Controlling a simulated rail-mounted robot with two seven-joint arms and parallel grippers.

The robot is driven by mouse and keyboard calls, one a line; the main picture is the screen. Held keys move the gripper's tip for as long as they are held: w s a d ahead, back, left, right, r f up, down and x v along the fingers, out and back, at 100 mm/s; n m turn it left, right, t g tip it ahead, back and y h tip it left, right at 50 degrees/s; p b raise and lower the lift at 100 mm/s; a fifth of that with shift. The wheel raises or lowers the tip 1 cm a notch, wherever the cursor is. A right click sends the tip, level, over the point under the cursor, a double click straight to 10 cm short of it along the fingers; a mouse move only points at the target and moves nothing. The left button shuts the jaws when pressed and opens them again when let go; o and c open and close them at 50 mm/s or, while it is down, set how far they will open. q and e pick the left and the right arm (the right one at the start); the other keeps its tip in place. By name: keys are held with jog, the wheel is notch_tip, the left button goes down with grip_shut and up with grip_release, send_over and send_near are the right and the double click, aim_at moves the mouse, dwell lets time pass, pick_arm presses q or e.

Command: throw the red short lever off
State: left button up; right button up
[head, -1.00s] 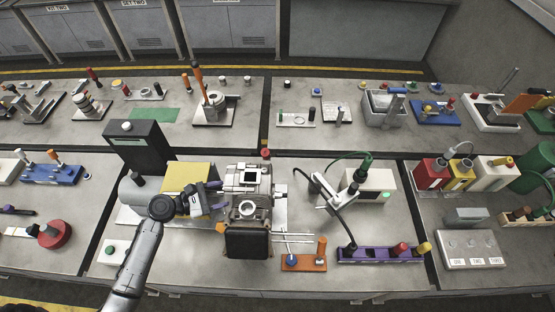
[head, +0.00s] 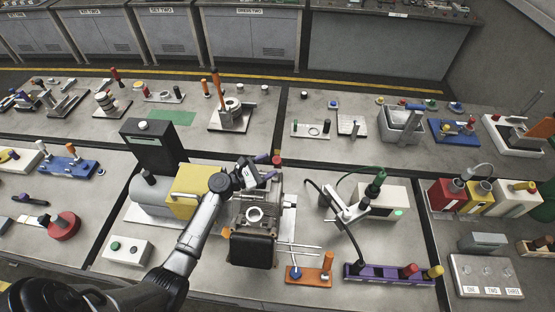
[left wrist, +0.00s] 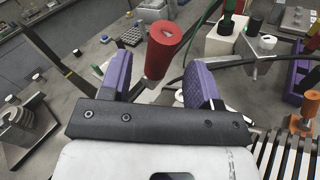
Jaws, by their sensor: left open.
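The red short lever (head: 277,161) stands at the back right of the grey machine (head: 255,216). In the left wrist view its red handle (left wrist: 170,45) rises just beyond and between the purple fingertips. My left gripper (head: 265,168) is over the back of the machine, close to the left side of the lever. It is open, with its two purple fingers (left wrist: 158,76) apart and nothing gripped. My right gripper is not in view.
A yellow block (head: 190,190) and a black upright box (head: 150,145) stand left of the machine. A white clamp device with a black cable (head: 345,205) is to the right. An orange lever base (head: 310,275) and a purple strip (head: 393,274) are in front right.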

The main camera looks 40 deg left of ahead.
aim_at(277, 162)
pick_arm(q)
jog(key=shift+x, duration=2.05)
grip_shut()
